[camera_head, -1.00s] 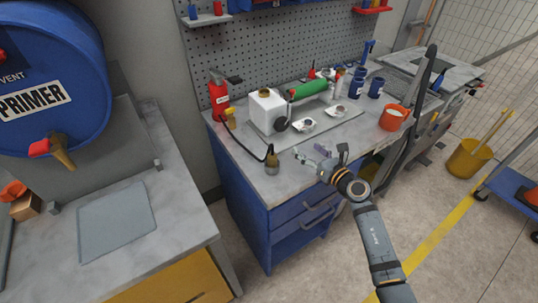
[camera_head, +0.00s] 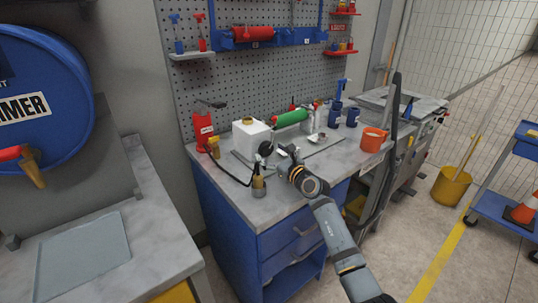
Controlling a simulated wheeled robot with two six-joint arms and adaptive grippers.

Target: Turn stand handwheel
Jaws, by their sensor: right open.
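The small black round part (camera_head: 265,149), which looks like the stand handwheel, is at the front right of the white block-shaped container (camera_head: 251,138) on the workbench. A green roller (camera_head: 291,117) lies behind and to the right of it. My right gripper (camera_head: 282,154) is open just to the right of the black wheel, over the bench. I cannot tell whether its fingers touch the wheel. My gripper and wrist hide part of the stand plate (camera_head: 325,142). My left gripper is out of view.
A brass-coloured nozzle (camera_head: 258,186) with a black hose stands at the bench's front. A red bottle (camera_head: 203,132) is at the left and an orange cup (camera_head: 373,140) at the right.

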